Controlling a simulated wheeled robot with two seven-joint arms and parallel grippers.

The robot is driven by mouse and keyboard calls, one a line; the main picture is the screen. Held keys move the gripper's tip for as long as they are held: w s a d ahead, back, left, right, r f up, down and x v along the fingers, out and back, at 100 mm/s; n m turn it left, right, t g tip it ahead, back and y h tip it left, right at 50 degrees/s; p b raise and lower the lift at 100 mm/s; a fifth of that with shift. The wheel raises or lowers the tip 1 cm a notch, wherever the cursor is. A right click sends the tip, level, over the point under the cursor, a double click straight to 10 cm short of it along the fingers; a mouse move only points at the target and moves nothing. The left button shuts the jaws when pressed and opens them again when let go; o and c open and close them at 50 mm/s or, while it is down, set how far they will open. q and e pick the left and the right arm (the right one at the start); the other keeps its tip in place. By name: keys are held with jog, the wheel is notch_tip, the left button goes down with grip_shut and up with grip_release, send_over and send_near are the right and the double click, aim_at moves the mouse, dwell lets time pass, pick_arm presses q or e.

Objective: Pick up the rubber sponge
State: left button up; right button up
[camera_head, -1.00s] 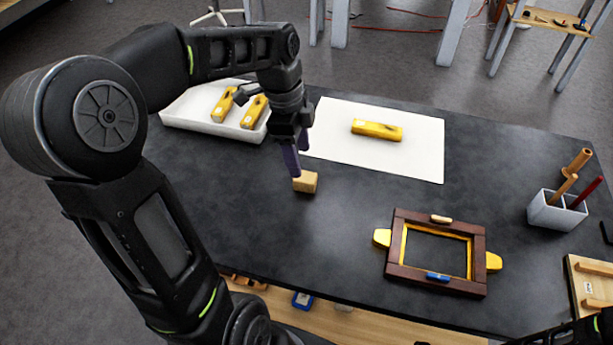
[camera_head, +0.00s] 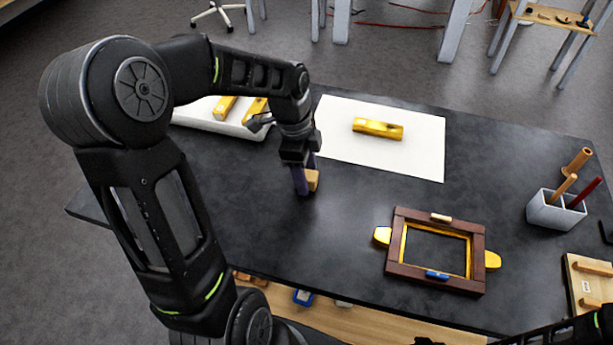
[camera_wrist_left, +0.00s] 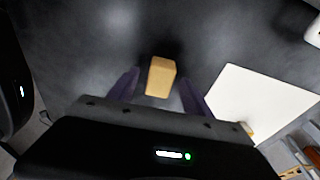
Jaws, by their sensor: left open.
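The rubber sponge is a small tan block (camera_head: 312,181) on the dark tabletop, left of the wooden frame in the head view. It also shows in the left wrist view (camera_wrist_left: 161,77), lying between and just beyond my fingertips. My left gripper (camera_head: 306,182) is open and points down at the block, with its purple fingers on either side of it. In the wrist view the open fingers (camera_wrist_left: 161,88) show dark gaps to the block, so I see no grip on it. The fingers partly hide the block in the head view. My right gripper is not clearly in view.
A white sheet (camera_head: 337,152) bears a yellow block (camera_head: 378,129). A white tray (camera_head: 203,119) with yellow blocks stands behind my left arm. A brown frame (camera_head: 397,257) and a grey holder (camera_head: 547,215) with sticks are to the right. The tabletop between is clear.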

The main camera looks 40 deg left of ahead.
pick_arm(q)
jog(key=shift+f, duration=0.4)
jog(key=shift+d, duration=0.1)
grip_shut()
dwell(0.7)
